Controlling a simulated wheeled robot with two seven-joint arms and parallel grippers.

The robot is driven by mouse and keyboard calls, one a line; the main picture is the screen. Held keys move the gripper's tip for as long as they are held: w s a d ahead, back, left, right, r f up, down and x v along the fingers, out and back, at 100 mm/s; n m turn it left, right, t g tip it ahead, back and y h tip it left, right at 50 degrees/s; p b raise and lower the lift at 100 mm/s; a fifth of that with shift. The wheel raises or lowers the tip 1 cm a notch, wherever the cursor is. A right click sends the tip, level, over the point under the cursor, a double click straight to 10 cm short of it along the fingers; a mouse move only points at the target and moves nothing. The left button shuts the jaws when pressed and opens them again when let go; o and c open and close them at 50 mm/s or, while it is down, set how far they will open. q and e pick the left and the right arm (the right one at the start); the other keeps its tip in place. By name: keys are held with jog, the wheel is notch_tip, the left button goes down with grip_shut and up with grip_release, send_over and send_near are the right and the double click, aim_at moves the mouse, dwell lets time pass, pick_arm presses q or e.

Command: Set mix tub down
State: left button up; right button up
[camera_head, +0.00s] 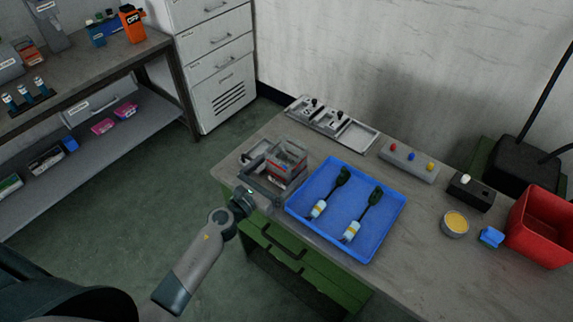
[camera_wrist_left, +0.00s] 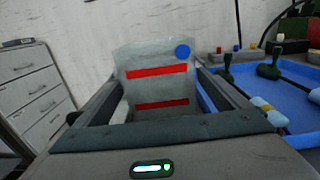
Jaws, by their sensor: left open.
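A clear box-shaped tub with red bands (camera_head: 288,157), which I take to be the mix tub, is at the table's left end, just left of the blue tray. In the left wrist view the tub (camera_wrist_left: 158,88) shows two red stripes and a blue dot. My left gripper (camera_head: 276,171) is open around the tub, one finger on each side. In the left wrist view the left gripper's fingers (camera_wrist_left: 157,75) flank it. The tub appears to stand upright on the tabletop; its base is hidden by the gripper. My right gripper is not in view.
The blue tray (camera_head: 299,205) close to the right holds two dark-handled tools. Behind are a grey metal fixture (camera_head: 358,138) and a button panel (camera_head: 408,163). A round yellow-filled cup (camera_head: 455,224), a blue sponge-like block (camera_head: 490,237) and a red bin (camera_head: 545,215) are at right.

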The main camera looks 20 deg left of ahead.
aim_at(287, 139)
pick_arm(q)
jog(key=shift+x, duration=1.1)
jog(key=c, duration=1.2)
jog(key=shift+c, duration=0.2)
notch_tip(287, 139, up, 10)
jog(key=p, duration=0.8)
